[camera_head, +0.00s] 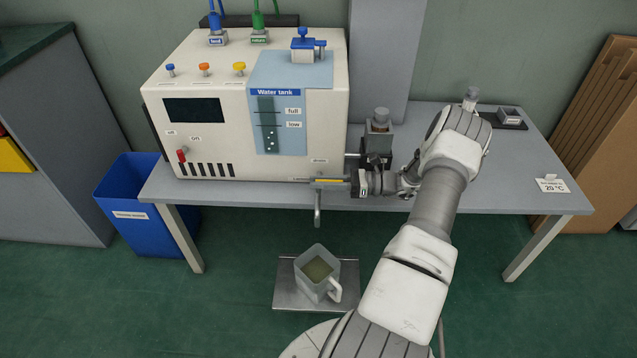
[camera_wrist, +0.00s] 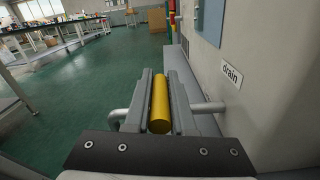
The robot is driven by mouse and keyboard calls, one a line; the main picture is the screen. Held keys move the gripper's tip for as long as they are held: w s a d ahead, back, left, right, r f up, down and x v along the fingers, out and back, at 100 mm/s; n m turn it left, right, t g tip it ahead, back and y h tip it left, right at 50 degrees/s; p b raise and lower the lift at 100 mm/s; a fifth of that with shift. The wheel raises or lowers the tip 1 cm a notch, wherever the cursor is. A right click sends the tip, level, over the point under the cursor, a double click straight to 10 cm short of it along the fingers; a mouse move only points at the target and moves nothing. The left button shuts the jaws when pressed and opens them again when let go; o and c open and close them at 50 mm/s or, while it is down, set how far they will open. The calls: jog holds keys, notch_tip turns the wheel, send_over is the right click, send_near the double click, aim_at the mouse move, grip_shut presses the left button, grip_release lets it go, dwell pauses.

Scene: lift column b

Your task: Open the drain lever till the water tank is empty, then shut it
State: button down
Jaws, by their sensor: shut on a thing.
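The yellow drain lever (camera_head: 329,181) lies roughly level along the machine's lower front, crosswise to the drain pipe (camera_head: 318,208). My gripper (camera_head: 338,182) reaches it from the right and is shut on it. In the wrist view the lever (camera_wrist: 160,104) sits between both fingers, beside the "drain" label (camera_wrist: 231,75). The water tank's gauge (camera_head: 268,127) has "full" and "low" marks; I cannot clearly tell its water level. A jug (camera_head: 317,273) with murky liquid stands below the pipe. I see no stream falling into it.
The machine (camera_head: 210,110) stands on a grey table (camera_head: 450,196). A blue bin (camera_head: 132,198) stands to the left under the table edge. The jug rests on a metal plate (camera_head: 287,290) on the floor. A small dark tray (camera_head: 503,122) sits at the table's back right.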

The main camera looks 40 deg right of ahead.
jog(key=shift+s+a+f, duration=0.1)
jog(key=shift+s+f, duration=0.05)
jog(key=c, duration=1)
grip_release()
jog(key=shift+o, duration=1.2)
jog(key=p+v, duration=0.2)
jog(key=v, duration=1)
